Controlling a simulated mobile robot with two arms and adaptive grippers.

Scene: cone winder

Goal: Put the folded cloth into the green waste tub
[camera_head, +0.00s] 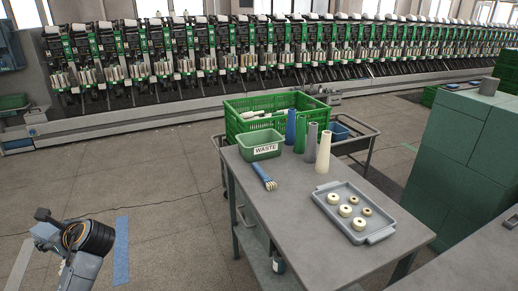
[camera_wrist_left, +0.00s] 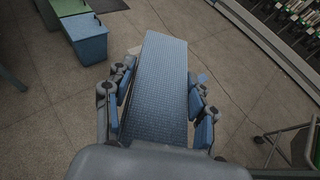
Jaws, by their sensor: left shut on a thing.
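The folded cloth (camera_wrist_left: 160,88) is a long, flat, blue textured strip in the left wrist view. My left gripper (camera_wrist_left: 158,108) is shut on it, a finger at each long side, and the cloth reaches out beyond the fingertips. In the head view my left gripper (camera_head: 48,230) is at the lower left, over the floor and well left of the table; its fingers are not clear there. The green waste tub (camera_head: 253,153), labelled WASTE, stands upright at the table's far left corner. My right gripper is in neither view.
On the grey table (camera_head: 300,230) are a blue-handled brush (camera_head: 264,177), several upright cones (camera_head: 323,152) and a tray (camera_head: 374,235) with several rings. A green crate (camera_head: 235,121) stands behind the tub. Open floor (camera_head: 165,200) lies between my left arm and the table.

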